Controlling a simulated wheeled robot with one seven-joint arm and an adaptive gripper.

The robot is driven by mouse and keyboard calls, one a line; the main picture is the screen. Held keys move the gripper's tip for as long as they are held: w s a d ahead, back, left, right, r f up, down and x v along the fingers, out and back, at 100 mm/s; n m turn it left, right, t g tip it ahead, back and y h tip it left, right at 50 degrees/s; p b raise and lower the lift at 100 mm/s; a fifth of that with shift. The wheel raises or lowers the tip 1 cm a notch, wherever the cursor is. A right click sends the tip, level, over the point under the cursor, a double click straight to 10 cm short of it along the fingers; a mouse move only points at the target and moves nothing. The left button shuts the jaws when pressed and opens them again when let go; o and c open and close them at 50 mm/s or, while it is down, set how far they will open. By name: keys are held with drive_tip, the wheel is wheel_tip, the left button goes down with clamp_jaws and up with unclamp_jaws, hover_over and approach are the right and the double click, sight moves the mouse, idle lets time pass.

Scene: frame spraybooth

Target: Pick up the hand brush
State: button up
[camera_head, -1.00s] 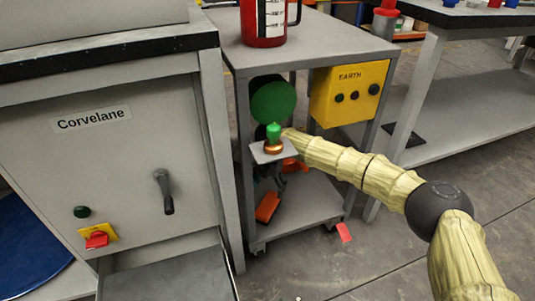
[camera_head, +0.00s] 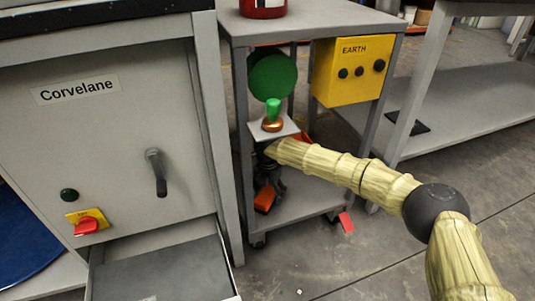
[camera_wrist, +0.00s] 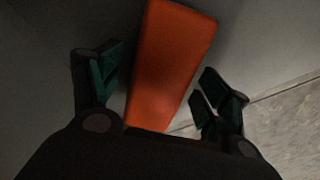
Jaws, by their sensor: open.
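The hand brush appears to be the orange block-shaped thing (camera_head: 265,198) on the lower shelf of the grey cart. Its bristles cannot be made out. In the wrist view the orange piece (camera_wrist: 168,62) runs lengthwise between the two dark green fingers of my gripper (camera_wrist: 162,65), with a gap visible on each side. My gripper is open and holds nothing. In the head view my gripper (camera_head: 272,184) is a dark shape pointing down inside the cart, just above the orange thing. Its near end is hidden behind my gripper's dark body in the wrist view.
The cart's top shelf (camera_head: 330,22) and legs enclose my wrist. A small plate (camera_head: 285,132) with a green-topped copper piece (camera_head: 273,115) sits above my gripper. A red piece (camera_head: 346,222) is by the cart's edge.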

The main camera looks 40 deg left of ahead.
sight(268, 192)
drive_tip(key=c, duration=1.2)
drive_tip(key=shift+r, duration=0.1)
drive_tip(key=shift+c, duration=0.2)
wheel_tip(268, 192, up, 10)
drive_tip(key=p, duration=0.6)
